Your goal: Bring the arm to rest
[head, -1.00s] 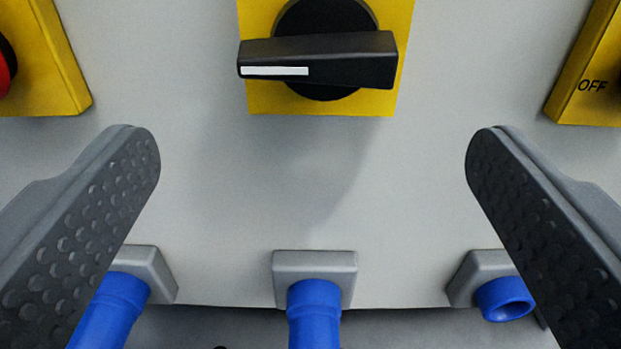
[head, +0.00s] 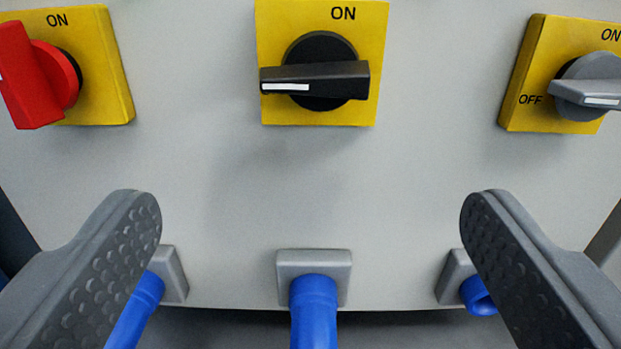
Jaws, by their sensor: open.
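My gripper (head: 311,215) is open and empty, with its two grey studded fingers spread wide at the lower left and lower right of the head view. It faces a light grey panel (head: 310,200). A black rotary switch (head: 335,82) on a yellow plate (head: 355,112) is at the top middle, above the gap between the fingers. Its handle lies about level, with the white mark at its left end. The fingers look apart from the switch.
A red switch (head: 35,80) is at the upper left and a grey switch (head: 590,90) at the upper right, both on yellow plates. Blue pipes with grey collars stick out along the panel's bottom, at left, middle (head: 313,310) and right (head: 478,296). Left and right pipes are partly behind the fingers.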

